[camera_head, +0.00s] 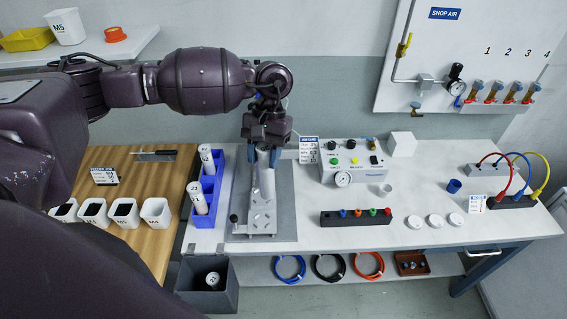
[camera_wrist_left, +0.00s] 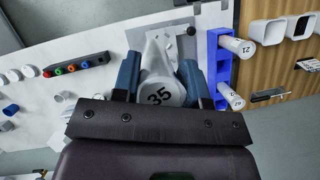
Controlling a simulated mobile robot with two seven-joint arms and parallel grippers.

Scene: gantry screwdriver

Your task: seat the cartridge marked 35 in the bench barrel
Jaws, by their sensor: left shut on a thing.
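My left gripper (camera_head: 268,150) points down over the metal bench fixture (camera_head: 262,222). It is shut on the cartridge marked 35, whose pale end shows between the fingers in the left wrist view (camera_wrist_left: 160,94). In the head view a pale upright cylinder (camera_head: 266,182) runs from between the fingers to the fixture. I cannot tell where the cartridge ends and the bench barrel begins, or how deep the cartridge sits. My right gripper is not in view.
A blue rack (camera_head: 209,188) left of the fixture holds two white cartridges (camera_head: 197,198). A grey bin (camera_head: 230,293) below holds another. A control box (camera_head: 352,166) and a dark block with coloured caps (camera_head: 355,218) stand to the right.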

